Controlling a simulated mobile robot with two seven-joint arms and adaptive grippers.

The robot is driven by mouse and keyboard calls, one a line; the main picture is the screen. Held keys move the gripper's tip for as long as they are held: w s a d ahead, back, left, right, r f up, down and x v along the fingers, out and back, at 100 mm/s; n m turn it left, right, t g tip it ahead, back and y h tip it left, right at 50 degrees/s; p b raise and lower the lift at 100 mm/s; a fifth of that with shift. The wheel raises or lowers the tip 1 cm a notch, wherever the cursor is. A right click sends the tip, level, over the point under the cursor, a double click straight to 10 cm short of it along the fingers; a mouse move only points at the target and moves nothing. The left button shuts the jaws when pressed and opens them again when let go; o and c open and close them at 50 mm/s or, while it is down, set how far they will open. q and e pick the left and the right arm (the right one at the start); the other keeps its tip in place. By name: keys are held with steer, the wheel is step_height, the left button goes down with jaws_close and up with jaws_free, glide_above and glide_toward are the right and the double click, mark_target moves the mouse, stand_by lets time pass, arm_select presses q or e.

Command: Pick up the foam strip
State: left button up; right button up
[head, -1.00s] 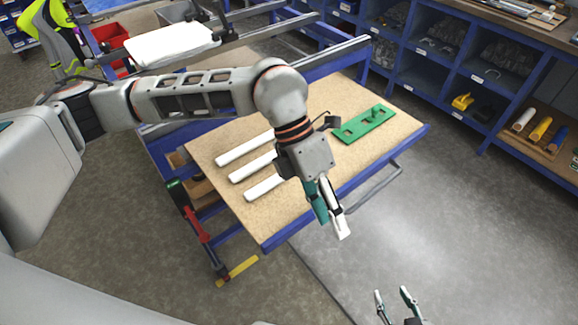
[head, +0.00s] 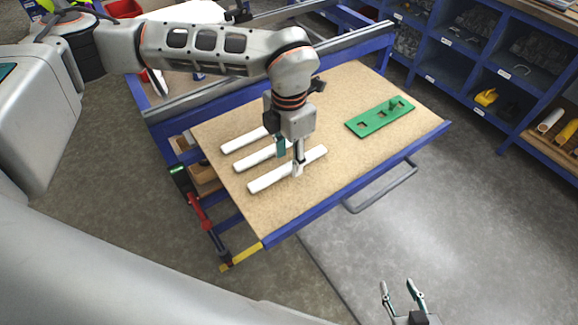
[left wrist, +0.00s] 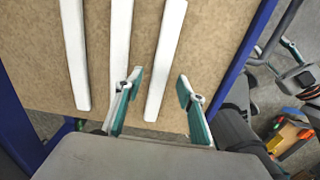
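Three white foam strips lie side by side on the tan table top (head: 340,110): a near one (head: 268,181), a middle one (head: 255,159) and a far one (head: 243,140). My left gripper (head: 289,165) points down over the near and middle strips, its fingers apart. In the left wrist view, my left gripper (left wrist: 160,88) is open, with the right-hand strip (left wrist: 166,55) between its fingers in the picture. I cannot tell if a finger touches it. My right gripper (head: 402,296) is open and empty, low in the head view, off the table.
A green plate (head: 372,120) with holes and a peg lies on the table's right part. A clamp with a red handle (head: 200,215) hangs at the table's left side. Blue shelves (head: 445,70) stand behind at the right. The grey floor at the right is clear.

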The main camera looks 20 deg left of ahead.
arm_select(q)
steer(key=shift+f, duration=0.9)
steer(key=c, duration=0.9)
steer(key=shift+o, duration=0.2)
